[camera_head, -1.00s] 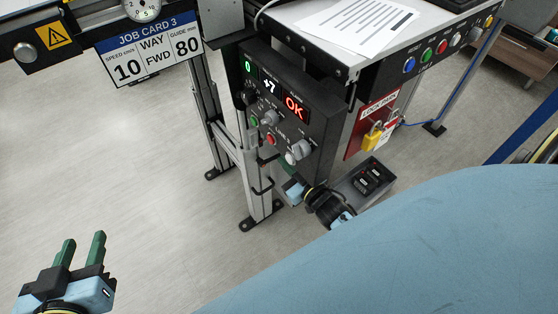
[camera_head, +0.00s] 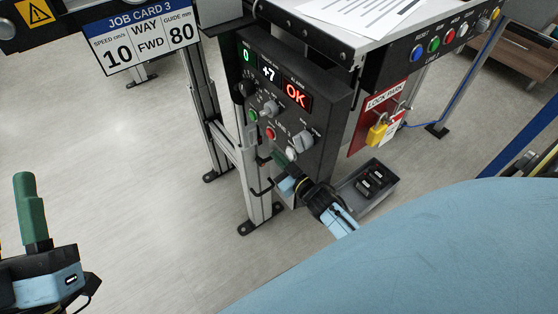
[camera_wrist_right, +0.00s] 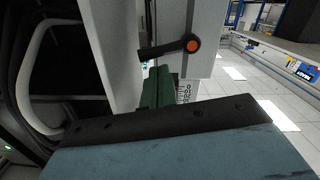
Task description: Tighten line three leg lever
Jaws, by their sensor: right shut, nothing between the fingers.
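In the right wrist view a black lever (camera_wrist_right: 168,49) with an orange-centred hub sticks out to the left across a pale grey post (camera_wrist_right: 203,20). My right gripper's green fingers (camera_wrist_right: 160,88) are together just below the lever; I cannot tell if they touch it. In the head view my right gripper (camera_head: 279,160) is shut and empty, beside the leg (camera_head: 257,208) below the control panel. A small black handle (camera_head: 262,189) shows on that leg. My left gripper (camera_head: 31,210) is at the lower left, seen edge-on, over open floor, with its finger gap hidden.
The control panel (camera_head: 315,125) with knobs, buttons and an OK display stands just above my right gripper. A grey box (camera_head: 372,190) is to its right. A red lock board (camera_head: 370,118) with a yellow padlock (camera_head: 376,135) hangs behind. Floor at left is clear.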

